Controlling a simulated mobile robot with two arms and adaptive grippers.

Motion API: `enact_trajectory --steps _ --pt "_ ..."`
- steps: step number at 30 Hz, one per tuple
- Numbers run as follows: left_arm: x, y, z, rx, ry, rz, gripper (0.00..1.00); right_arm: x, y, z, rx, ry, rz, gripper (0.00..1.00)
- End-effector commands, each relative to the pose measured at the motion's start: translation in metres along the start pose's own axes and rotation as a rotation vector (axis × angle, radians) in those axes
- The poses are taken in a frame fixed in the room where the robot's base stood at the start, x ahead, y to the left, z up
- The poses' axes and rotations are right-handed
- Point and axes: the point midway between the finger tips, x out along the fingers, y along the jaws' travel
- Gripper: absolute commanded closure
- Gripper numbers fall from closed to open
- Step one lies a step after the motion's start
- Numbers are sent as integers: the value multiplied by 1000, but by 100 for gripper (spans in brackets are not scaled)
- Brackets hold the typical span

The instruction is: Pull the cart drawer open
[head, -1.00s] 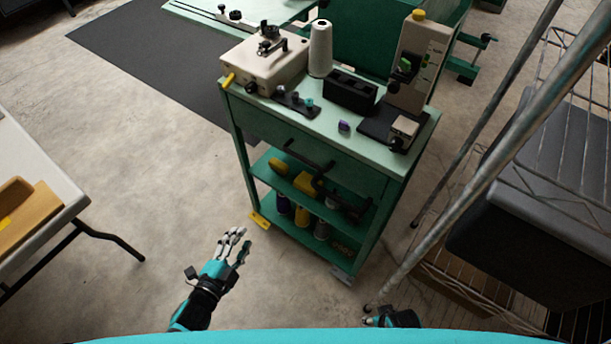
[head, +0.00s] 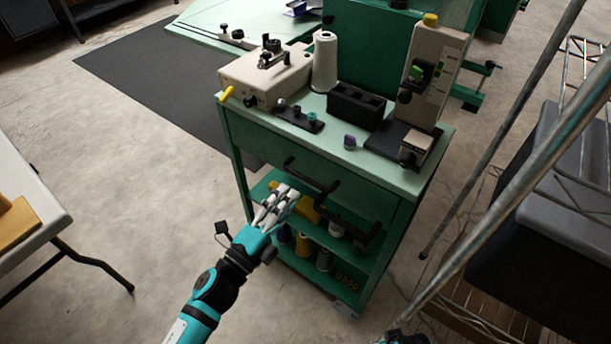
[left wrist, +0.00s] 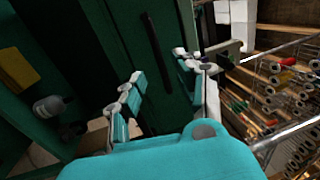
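The green cart (head: 395,180) stands in front of me in the head view. Its drawer front (head: 262,145) is under the top, with a black bar handle (head: 310,176); the drawer looks shut. My left gripper (head: 277,203) is in front of the cart, just below and left of the handle, apart from it. In the left wrist view, the fingers of the left gripper (left wrist: 162,85) are spread and empty, with the dark handle (left wrist: 156,45) beyond them, between the two sides. My right gripper (head: 402,338) barely shows at the bottom edge; its fingers cannot be made out.
The cart top carries a machine (head: 265,75), a white thread cone (head: 325,62), a black box (head: 356,105) and a taller device (head: 432,75). Spools stand on the lower shelves. A wire rack (head: 500,210) is close on the right, a table (head: 30,205) on the left.

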Motion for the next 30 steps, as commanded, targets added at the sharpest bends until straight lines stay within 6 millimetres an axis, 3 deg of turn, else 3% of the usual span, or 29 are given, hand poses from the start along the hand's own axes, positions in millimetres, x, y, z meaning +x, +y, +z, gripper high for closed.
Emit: enact_trajectory --steps 3,9,15,23,30 --pt "27 -1 0 1 1 -3 66 3 0 2 0 -2 -1 52" --pt "58 0 0 0 0 -2 66 4 0 3 -1 0 0 52" --pt "70 0 0 -2 0 0 66 6 0 4 -1 -4 -1 52" --pt "71 0 0 -1 0 1 66 6 -1 5 -1 -5 -1 52" --pt "70 0 0 -1 0 1 96 6 -1 4 -1 -5 -1 52"
